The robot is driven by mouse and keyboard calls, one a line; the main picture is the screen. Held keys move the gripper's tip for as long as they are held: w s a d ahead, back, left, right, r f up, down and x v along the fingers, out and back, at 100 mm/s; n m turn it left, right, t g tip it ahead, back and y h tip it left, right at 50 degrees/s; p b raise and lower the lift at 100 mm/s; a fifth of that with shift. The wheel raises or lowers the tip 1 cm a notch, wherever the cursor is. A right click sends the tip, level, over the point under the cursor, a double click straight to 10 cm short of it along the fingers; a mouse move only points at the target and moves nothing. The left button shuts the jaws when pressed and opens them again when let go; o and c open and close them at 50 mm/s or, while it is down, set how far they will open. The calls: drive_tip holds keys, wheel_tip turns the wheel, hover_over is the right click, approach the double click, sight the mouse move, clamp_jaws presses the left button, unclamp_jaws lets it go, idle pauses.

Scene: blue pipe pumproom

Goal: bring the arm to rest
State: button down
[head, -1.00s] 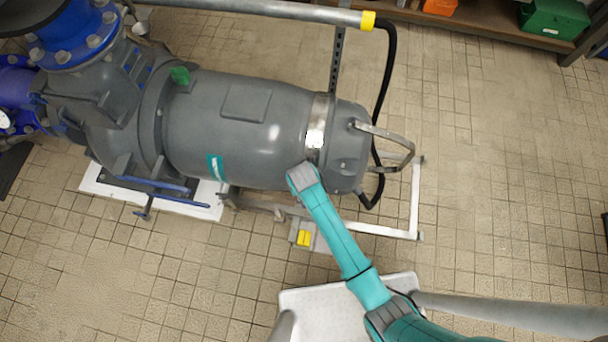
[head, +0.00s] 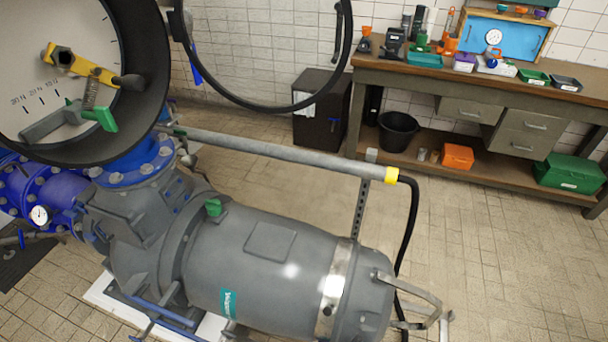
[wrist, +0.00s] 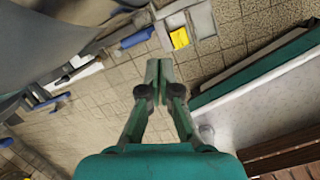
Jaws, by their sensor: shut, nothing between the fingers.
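My gripper (wrist: 158,75) shows in the wrist view, its two green fingers together with nothing between them. It hangs above the tiled floor, beside a pale platform edge (wrist: 265,112). The grey pump motor (wrist: 75,22) fills the upper left of that view, apart from the fingers. In the head view my arm and gripper are out of the picture. The grey motor (head: 262,262) lies there at the lower middle, with a silver band near its right end.
A workbench (head: 480,80) with tools stands at the back right, a black bucket (head: 398,132) and a green box (head: 568,172) on its lower shelf. A large gauge (head: 70,75) fills the upper left. A pipe (head: 290,150) crosses above the motor. Floor right of it is clear.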

drive_tip(key=s+d+r+m+t+y, duration=0.1)
drive_tip(key=s+d+r+m+t, duration=0.25)
drive_tip(key=s+r+m, duration=0.35)
drive_tip(key=s+d+r+m+t, duration=0.3)
drive_tip(key=s+d+r+m, duration=0.1)
drive_tip(key=s+m, duration=0.35)
drive_tip(key=s+d+r+m+t, duration=0.1)
drive_tip(key=s+r+m, duration=0.2)
drive_tip(key=r, duration=0.5)
drive_tip(key=s+d+r+m+t, duration=0.1)
drive_tip(key=s+r+m+t, duration=0.1)
drive_tip(key=r+m, duration=0.4)
drive_tip(key=s+d+r+m+t+h, duration=0.1)
drive_tip(key=s+r+m, duration=0.3)
drive_tip(key=r, duration=0.7)
drive_tip(key=shift+s+t, duration=0.25)
drive_tip(key=shift+t, duration=0.5)
